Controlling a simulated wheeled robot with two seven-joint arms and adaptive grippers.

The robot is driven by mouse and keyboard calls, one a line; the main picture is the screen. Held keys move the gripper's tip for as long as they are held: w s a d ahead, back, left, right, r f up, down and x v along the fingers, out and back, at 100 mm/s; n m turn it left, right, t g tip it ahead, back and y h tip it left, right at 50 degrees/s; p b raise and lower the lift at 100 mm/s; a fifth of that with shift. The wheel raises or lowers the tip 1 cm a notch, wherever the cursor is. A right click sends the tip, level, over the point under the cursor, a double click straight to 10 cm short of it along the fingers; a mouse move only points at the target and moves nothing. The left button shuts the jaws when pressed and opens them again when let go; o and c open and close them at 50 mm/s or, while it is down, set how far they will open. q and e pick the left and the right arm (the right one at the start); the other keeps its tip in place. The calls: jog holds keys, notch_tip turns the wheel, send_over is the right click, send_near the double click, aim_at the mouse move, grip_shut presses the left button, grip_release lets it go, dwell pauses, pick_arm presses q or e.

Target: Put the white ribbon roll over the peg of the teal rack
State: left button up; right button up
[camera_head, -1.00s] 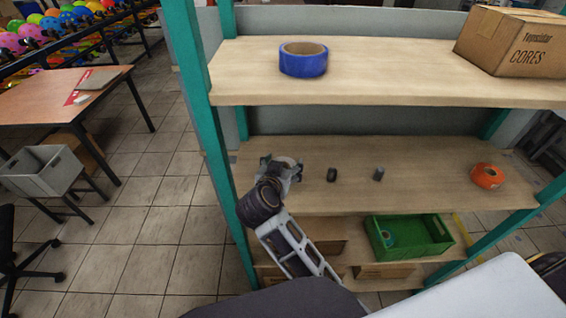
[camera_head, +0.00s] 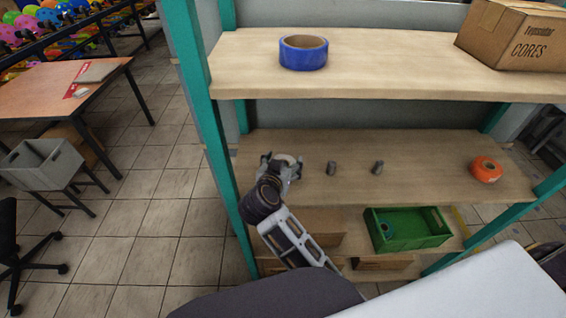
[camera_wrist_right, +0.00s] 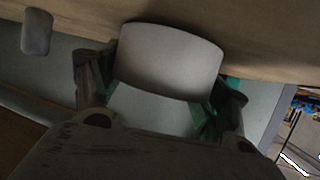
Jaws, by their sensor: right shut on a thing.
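The white ribbon roll (camera_wrist_right: 170,58) fills the middle of the right wrist view, between the two fingers of my right gripper (camera_wrist_right: 160,92). In the head view, part of the roll (camera_head: 285,158) shows at the tip of my right gripper (camera_head: 281,168), over the left part of the middle shelf. The gripper is shut on the roll. The teal rack (camera_head: 205,120) has two short grey pegs on that shelf, a nearer one (camera_head: 331,168) and one farther right (camera_head: 378,167). The roll is to the left of both, apart from them. One peg (camera_wrist_right: 37,32) also shows at the wrist view's upper left. My left gripper is out of view.
An orange roll (camera_head: 487,170) lies at the right of the middle shelf (camera_head: 430,180). A blue roll (camera_head: 304,56) and a cardboard box (camera_head: 515,38) are on the shelf above. A green bin (camera_head: 410,240) is below. The shelf between pegs and orange roll is clear.

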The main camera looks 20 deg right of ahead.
jog(key=o, duration=1.2)
jog(key=shift+o, duration=0.2)
jog(key=shift+r, duration=0.1)
jog(key=shift+r, duration=4.95)
jog(key=shift+d, duration=0.1)
